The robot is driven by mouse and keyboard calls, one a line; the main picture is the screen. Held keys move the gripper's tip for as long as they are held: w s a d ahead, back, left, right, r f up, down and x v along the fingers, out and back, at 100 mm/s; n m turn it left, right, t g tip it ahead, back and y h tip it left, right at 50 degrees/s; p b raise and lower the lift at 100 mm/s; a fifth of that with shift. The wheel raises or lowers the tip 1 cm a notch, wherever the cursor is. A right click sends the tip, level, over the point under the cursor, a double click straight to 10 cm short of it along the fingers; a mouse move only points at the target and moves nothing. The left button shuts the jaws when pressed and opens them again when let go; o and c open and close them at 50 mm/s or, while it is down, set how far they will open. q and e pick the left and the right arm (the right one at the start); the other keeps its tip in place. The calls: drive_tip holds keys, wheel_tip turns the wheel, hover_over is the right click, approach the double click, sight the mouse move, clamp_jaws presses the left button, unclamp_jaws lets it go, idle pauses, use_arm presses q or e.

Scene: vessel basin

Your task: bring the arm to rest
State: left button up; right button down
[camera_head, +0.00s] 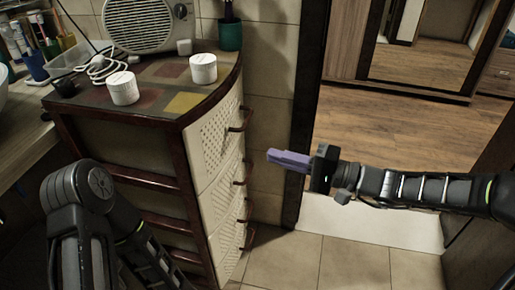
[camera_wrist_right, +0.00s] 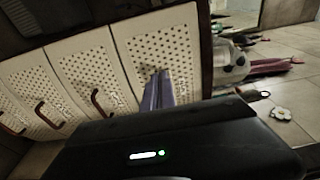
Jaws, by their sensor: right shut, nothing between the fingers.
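My right gripper (camera_head: 288,159) comes in from the right in the head view, with purple fingers pointing left. It is shut and empty, in the air to the right of the drawer cabinet (camera_head: 120,163). In the right wrist view its fingers (camera_wrist_right: 157,90) show in front of the white perforated drawer fronts (camera_wrist_right: 92,72). I cannot tell whether they touch. My left arm (camera_head: 85,205) is bent at the lower left of the head view; its gripper is out of view.
Two white round jars (camera_head: 203,68) (camera_head: 123,88), a radio heater (camera_head: 138,25) and a green cup (camera_head: 230,36) stand on the cabinet top. Drawer handles (camera_head: 240,120) stick out to the right. The tiled floor (camera_head: 350,265) below my right arm is clear. A doorway with wood floor lies behind.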

drive_tip(key=shift+s+d, duration=0.25)
drive_tip(key=shift+d, duration=0.45)
